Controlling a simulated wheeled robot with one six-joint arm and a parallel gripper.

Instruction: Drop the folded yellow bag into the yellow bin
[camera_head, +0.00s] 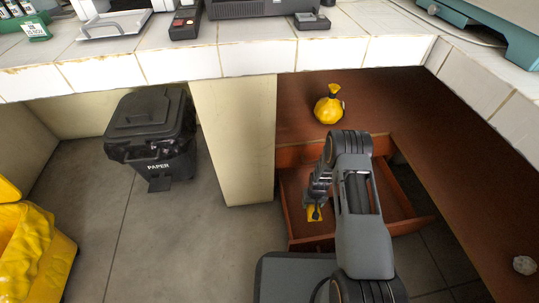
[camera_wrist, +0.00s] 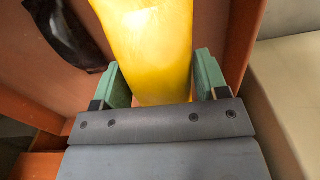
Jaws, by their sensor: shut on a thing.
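The folded yellow bag (camera_wrist: 155,45) is between the green fingers of my gripper (camera_wrist: 153,82) in the wrist view, and my gripper is shut on it. I cannot tell whether the bag touches the drawer floor. The yellow bin (camera_head: 62,250) stands on the floor at the far left, cut off by the picture edge, with yellow lining over its side.
The open drawer (camera_head: 296,243) surrounds my gripper. A dark crumpled thing (camera_wrist: 72,32) lies near it in the wrist view. A tied yellow bag (camera_head: 327,111) sits on the brown surface behind. A black paper bin (camera_head: 150,128) and a cream panel (camera_head: 235,140) stand left.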

